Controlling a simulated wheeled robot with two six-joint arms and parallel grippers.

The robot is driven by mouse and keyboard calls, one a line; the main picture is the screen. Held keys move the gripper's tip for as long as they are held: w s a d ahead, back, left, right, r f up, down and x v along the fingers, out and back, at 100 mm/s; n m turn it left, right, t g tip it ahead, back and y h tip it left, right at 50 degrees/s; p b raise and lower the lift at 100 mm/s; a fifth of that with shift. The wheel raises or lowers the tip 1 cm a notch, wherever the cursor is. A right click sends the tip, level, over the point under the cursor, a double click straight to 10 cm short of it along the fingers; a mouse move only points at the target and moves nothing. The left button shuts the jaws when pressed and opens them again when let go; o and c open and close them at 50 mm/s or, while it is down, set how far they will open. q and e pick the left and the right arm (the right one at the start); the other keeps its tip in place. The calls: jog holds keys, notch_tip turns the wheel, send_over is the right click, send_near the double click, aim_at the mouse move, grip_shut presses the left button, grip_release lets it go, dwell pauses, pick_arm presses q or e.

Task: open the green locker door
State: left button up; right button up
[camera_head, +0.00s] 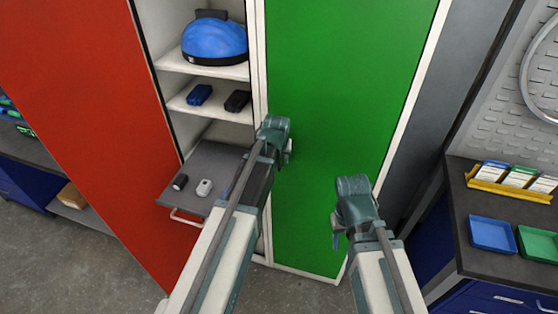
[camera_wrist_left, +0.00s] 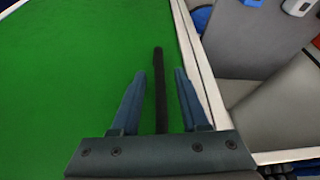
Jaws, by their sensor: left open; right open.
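The green locker door (camera_head: 335,90) stands upright in its white frame in the head view and looks shut. In the left wrist view the green door (camera_wrist_left: 65,75) fills the left side, with a dark bar handle (camera_wrist_left: 159,70) near its edge. My left gripper (camera_wrist_left: 160,76) is open, with its fingers on either side of the handle; I cannot tell whether they touch it. In the head view my left gripper (camera_head: 286,150) is at the door's left edge and the handle is hidden. My right gripper (camera_head: 338,232) is open and empty, in front of the door's lower right.
A red door (camera_head: 80,120) stands open at the left. Beside it are shelves with a blue helmet (camera_head: 214,40) and a pulled-out grey tray (camera_head: 215,165) close to my left arm. A dark workbench (camera_head: 480,235) with small trays stands at the right.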

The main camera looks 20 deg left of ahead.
pick_arm(q)
jog(key=shift+c, duration=0.2)
grip_shut()
dwell(1.2)
